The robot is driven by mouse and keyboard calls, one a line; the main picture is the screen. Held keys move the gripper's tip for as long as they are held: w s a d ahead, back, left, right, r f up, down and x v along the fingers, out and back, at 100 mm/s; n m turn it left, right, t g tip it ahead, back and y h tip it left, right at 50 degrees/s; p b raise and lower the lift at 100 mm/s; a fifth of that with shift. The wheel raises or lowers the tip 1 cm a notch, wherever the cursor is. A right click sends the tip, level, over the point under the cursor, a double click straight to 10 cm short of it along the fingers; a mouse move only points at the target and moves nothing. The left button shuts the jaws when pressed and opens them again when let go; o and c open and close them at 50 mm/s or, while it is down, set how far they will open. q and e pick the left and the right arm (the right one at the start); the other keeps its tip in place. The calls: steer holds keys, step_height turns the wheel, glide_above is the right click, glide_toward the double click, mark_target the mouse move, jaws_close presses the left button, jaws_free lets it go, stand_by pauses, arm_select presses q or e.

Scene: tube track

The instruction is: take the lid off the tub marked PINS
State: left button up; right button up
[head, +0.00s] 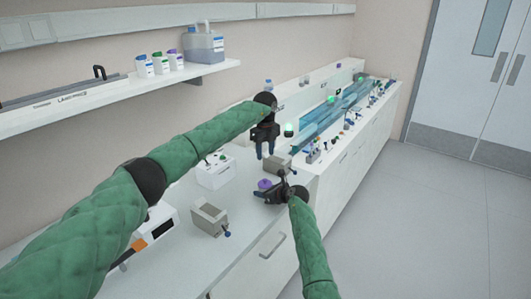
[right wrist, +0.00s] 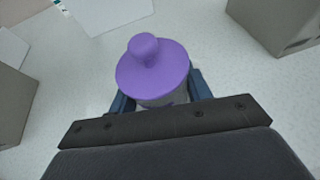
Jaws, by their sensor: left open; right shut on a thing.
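A tub with a purple knobbed lid (right wrist: 152,70) stands upright at my right gripper; the purple lid also shows in the head view (head: 264,184). My right gripper (right wrist: 160,96) is shut on the tub body, with one blue finger on each side below the lid. The lid sits on top of the tub. Only a little of the pale body (right wrist: 178,99) shows, and no PINS marking can be read. My left gripper (head: 265,149) is open and empty, pointing down above the bench, behind the tub and apart from it.
A white rack (head: 216,173) stands farther left. A shelf (head: 125,92) with bottles runs along the wall.

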mark_target(265, 179)
arm_select(q)
steer(key=f+n, duration=0.2)
steer(key=f, duration=0.2)
steer(key=f+n, duration=0.3)
steer(key=f, duration=0.1)
steer(key=f+n, duration=0.2)
steer(key=f, duration=0.2)
steer(key=shift+s+n, duration=0.25)
steer(key=shift+n, duration=0.05)
stand_by(0.3)
steer(key=shift+c, duration=0.4)
jaws_close()
steer(key=shift+r, duration=0.5)
steer(key=shift+r, duration=0.6)
